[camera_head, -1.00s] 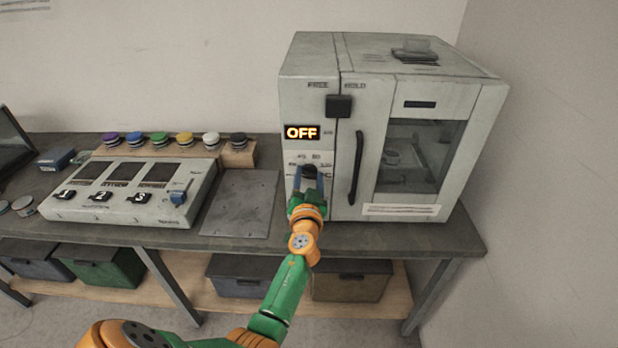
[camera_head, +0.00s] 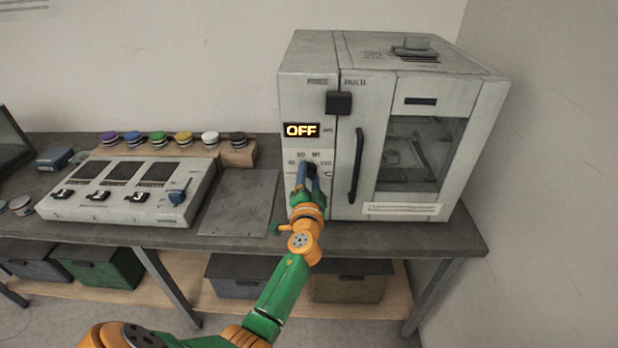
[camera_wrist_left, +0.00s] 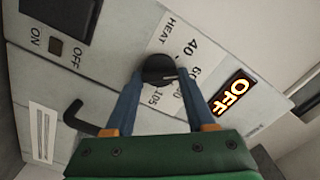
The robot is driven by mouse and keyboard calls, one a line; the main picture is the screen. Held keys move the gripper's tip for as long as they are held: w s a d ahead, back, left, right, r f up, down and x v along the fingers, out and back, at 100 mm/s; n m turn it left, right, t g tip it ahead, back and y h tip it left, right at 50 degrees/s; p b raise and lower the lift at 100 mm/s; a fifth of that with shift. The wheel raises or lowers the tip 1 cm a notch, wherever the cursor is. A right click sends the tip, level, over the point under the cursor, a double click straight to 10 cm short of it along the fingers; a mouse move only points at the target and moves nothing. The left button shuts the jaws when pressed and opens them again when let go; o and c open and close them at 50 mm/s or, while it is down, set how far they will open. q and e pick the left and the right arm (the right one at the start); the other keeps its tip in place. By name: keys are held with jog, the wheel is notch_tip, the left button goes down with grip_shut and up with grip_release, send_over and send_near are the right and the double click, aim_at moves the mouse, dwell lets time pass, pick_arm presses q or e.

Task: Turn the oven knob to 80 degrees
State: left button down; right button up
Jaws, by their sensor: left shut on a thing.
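The grey oven (camera_head: 420,150) stands on the right of the bench. Its display (camera_head: 301,130) reads OFF. The dark oven knob (camera_wrist_left: 160,68) sits on the left panel below the display, with a dial scale around it; 40, 60 and 105 are legible in the left wrist view. My left gripper (camera_head: 307,172) is at the panel, its two blue fingers shut on the knob from both sides. In the head view the fingers hide much of the knob. My right gripper is not in view.
A console (camera_head: 130,190) with several screens and a row of coloured round caps (camera_head: 159,138) stand left on the bench. A flat metal plate (camera_head: 240,203) lies between console and oven. The oven door handle (camera_head: 356,165) is just right of my gripper.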

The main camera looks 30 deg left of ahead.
pick_arm(q)
jog(key=m, duration=0.5)
jog(key=shift+m, duration=0.3)
jog(key=m, duration=0.5)
jog(key=shift+f+m+p, duration=0.1)
jog(key=shift+m+p, duration=0.2)
jog(key=shift+p, duration=0.05)
jog(key=shift+c, duration=1.2)
grip_release()
jog(key=shift+f, duration=0.1)
jog(key=v, duration=0.7)
